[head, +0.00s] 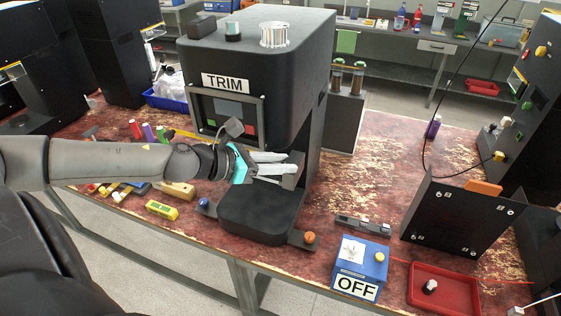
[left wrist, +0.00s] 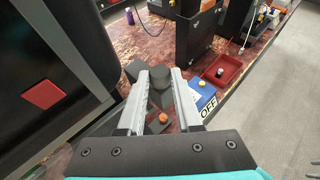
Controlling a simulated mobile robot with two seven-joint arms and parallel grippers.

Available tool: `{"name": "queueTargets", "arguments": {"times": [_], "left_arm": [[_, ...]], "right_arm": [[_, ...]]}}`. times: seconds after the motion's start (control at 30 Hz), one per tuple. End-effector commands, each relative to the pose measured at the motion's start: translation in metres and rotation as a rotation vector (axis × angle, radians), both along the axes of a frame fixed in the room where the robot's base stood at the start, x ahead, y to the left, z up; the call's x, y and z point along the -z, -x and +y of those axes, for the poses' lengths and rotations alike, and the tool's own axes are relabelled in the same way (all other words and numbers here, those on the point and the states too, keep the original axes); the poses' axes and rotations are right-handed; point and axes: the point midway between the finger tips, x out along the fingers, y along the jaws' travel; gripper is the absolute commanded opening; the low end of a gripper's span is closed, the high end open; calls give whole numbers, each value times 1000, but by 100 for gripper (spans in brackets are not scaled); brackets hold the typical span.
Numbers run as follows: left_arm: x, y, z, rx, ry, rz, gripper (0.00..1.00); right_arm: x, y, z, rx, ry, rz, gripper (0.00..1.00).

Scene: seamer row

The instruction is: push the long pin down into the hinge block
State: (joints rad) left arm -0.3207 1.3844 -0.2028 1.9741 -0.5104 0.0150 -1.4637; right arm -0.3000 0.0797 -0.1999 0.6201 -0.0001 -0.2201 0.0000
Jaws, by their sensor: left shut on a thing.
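My left gripper (head: 278,168) reaches in from the left, in front of the dark TRIM machine (head: 262,80). Its pale fingers are closed on a dark grey part (head: 293,172) between the machine's head and its low base. In the left wrist view the fingertips (left wrist: 157,76) sit on either side of this dark grey part (left wrist: 155,92); its full shape is partly hidden. I cannot make out a long pin for certain. A short dark block with light pieces (head: 362,224) lies on the table and may be the hinge block. My right gripper is not in view.
A blue OFF box (head: 360,268) stands at the front right, beside a red tray (head: 443,290) holding a small knob. A black panel (head: 465,215) stands behind the tray. A yellow tool (head: 161,210) and several markers lie left.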

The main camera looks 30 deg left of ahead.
Motion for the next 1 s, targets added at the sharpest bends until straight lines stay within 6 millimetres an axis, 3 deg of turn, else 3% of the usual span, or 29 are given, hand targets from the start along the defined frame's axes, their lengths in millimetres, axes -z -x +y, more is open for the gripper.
{"name": "queueTargets", "arguments": {"times": [0.1, 0.13, 0.43, 1.0], "left_arm": [[4, 0, 0, 0, 0, -1, 0], [3, 0, 0, 0, 0, -1, 36], [2, 0, 0, -1, -1, -2, 68], [0, 0, 3, -8, -3, -4, 68]], "right_arm": [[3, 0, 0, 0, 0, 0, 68], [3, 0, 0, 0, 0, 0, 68], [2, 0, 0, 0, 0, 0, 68], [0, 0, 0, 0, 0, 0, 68]]}}
